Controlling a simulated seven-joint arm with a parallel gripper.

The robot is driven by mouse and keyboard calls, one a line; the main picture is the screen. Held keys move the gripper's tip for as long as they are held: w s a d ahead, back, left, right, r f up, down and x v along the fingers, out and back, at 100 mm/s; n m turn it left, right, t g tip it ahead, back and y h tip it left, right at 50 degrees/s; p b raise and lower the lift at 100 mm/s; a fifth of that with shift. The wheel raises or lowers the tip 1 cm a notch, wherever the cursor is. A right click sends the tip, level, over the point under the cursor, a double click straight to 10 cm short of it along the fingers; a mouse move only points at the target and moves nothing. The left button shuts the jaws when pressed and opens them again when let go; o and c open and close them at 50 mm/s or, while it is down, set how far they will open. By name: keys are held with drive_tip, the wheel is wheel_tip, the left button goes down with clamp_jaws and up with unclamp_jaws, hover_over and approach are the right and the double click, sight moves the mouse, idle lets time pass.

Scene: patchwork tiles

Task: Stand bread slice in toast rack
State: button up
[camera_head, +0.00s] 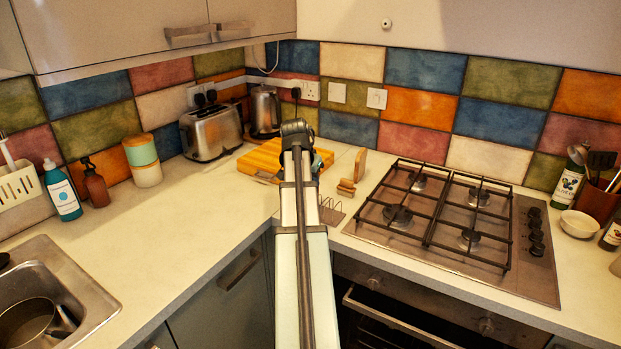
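A tan, upright slab that looks like the bread slice (360,165) stands on the worktop left of the hob, its thin side partly toward me. A small wire toast rack (331,211) stands on the worktop nearer me, just right of my arm; its left part is hidden by the arm. I see no bread in its visible part. My arm rises through the middle of the picture to a dark joint near the wooden board. My gripper's fingers cannot be made out; the arm seems to hide them.
A small brown block (346,187) lies between slice and rack. The gas hob (455,235) is on the right. A wooden board (262,160), toaster (211,132) and kettle (264,110) stand behind. The left worktop (170,230) is clear before the sink (85,290).

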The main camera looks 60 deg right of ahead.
drive_tip(key=o, duration=0.7)
drive_tip(key=shift+o, duration=0.2)
drive_tip(key=v, duration=1.3)
drive_tip(key=shift+a+r, duration=0.15)
drive_tip(key=shift+r, duration=0.2)
